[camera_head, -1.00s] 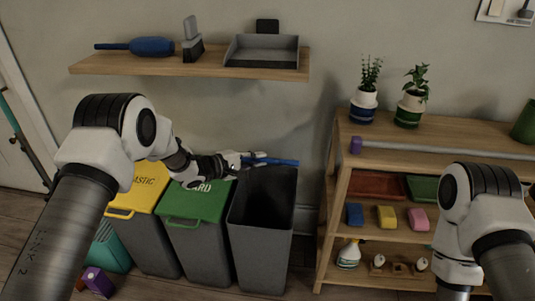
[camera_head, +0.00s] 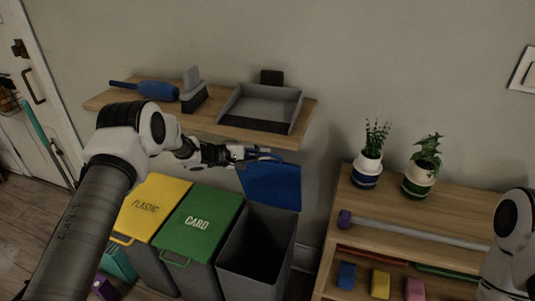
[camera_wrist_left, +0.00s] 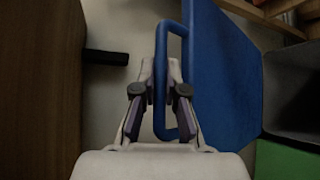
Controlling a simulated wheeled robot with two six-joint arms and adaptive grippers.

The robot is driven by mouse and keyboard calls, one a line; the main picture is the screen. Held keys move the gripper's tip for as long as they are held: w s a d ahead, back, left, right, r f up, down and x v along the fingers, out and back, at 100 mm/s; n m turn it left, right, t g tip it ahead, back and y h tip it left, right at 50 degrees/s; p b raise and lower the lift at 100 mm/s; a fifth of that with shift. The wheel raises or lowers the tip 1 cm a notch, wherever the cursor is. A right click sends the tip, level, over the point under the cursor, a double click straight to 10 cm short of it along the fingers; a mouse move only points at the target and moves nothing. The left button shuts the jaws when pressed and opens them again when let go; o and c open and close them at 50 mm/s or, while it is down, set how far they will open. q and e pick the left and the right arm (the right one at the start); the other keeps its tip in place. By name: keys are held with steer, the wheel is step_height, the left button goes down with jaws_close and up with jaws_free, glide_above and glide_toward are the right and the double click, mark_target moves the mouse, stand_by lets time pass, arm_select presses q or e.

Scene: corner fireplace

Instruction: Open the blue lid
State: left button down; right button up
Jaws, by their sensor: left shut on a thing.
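The blue lid (camera_head: 270,185) stands raised at the back of the open grey bin (camera_head: 257,252) in the head view. In the left wrist view the lid (camera_wrist_left: 222,75) fills the upper middle, with its blue loop handle (camera_wrist_left: 160,85) to its left. My left gripper (camera_wrist_left: 166,75) is shut on this handle, one finger on each side of its bar. In the head view the left gripper (camera_head: 250,153) is at the lid's upper edge, just below the wall shelf. Of my right arm only a part shows at the right edge; its gripper is out of view.
The wooden wall shelf (camera_head: 180,119) is close above my left gripper and holds a dustpan (camera_head: 262,108) and brushes. The green CARD bin lid (camera_head: 200,225) and yellow PLASTIC bin lid (camera_head: 152,205) are closed at the left. A shelf unit (camera_head: 400,212) with plants stands right.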

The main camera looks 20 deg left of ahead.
arm_select(q)
steer(key=c, duration=1.2)
jaws_free()
steer(key=shift+d, duration=0.1)
